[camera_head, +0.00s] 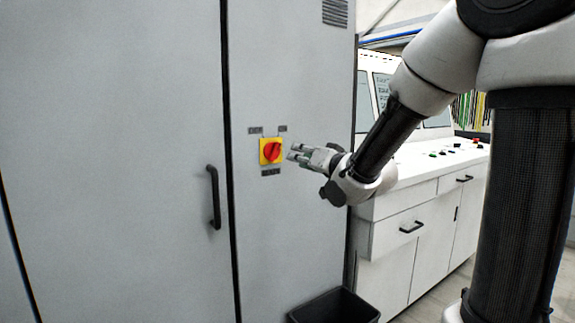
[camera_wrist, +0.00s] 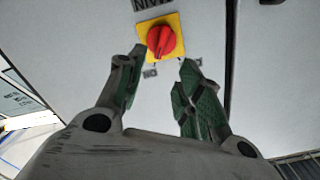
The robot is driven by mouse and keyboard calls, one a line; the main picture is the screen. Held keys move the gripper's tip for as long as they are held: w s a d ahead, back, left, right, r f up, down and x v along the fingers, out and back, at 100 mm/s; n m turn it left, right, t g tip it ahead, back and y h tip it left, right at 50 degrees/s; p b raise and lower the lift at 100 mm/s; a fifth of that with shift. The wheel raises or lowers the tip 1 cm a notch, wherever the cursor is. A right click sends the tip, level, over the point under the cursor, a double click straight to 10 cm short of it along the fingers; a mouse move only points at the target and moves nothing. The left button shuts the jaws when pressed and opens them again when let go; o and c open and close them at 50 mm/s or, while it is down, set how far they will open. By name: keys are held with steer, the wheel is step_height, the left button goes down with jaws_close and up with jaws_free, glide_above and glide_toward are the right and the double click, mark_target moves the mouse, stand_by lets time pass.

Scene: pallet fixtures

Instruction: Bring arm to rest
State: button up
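My gripper (camera_head: 296,153) is stretched out in front of a tall grey cabinet (camera_head: 120,130), close to a red rotary switch (camera_head: 272,151) on a yellow plate. In the wrist view the gripper (camera_wrist: 160,75) has its two green-padded fingers apart with nothing between them. The red knob (camera_wrist: 161,41) lies just beyond the fingertips, and a gap seems to separate them from it. My arm comes in from the upper right and is bent at the elbow.
A black door handle (camera_head: 214,197) juts from the cabinet left of the switch. A white control console (camera_head: 420,205) with buttons and drawers stands behind my arm. A black bin (camera_head: 335,306) sits on the floor below.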

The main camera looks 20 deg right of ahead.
steer(key=s+d+f+n+g+h, duration=0.1)
steer(key=s+d+f+g+h, duration=0.15)
steer(key=f, duration=0.35)
steer(key=s+d+f+n+g+h, duration=0.1)
steer(key=d+f+g, duration=0.1)
steer(key=f+g, duration=0.35)
steer(key=s+d+f+g+h, duration=0.25)
steer(key=s+f, duration=0.25)
steer(key=s, duration=0.4)
steer(key=s+d+r+g, duration=0.1)
steer(key=s+r, duration=0.2)
steer(key=s, duration=0.6)
steer(key=s+d+r+g, duration=0.1)
steer(key=s+d+r, duration=0.1)
steer(key=s, duration=0.8)
steer(key=shift+s+d+r+n, duration=0.2)
steer(key=shift+s+r+n, duration=0.1)
steer(key=shift+r, duration=0.1)
steer(key=shift+g, duration=0.25)
